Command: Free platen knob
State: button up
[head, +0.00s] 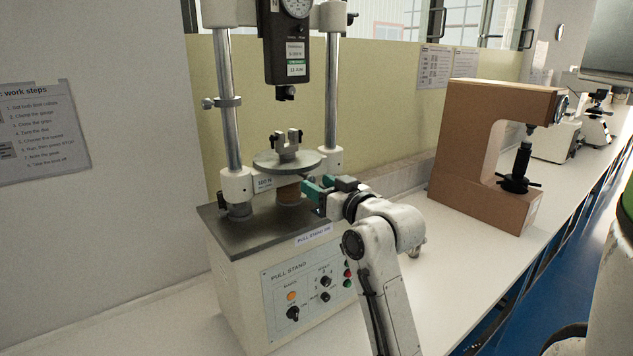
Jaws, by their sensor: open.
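The pull stand (295,285) is a cream cabinet with a dark top plate. Its round grey platen (265,163) sits on a brownish post (288,190) and carries a small forked clamp (288,147) with black knobs (279,138) at its sides. My gripper (314,188), with teal fingers, is open just below the platen's right edge, beside the post. I cannot make out a separate platen knob there; the fingers may hide it. Whether the fingers touch anything cannot be told.
Two steel columns (333,105) rise beside the platen, with a black force gauge (287,50) hanging above. The front panel has dials and buttons (326,281). A brown C-frame tester (460,160) stands to the right.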

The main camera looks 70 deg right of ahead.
jog(key=shift+x, duration=0.9)
jog(key=shift+f, duration=0.1)
grip_shut()
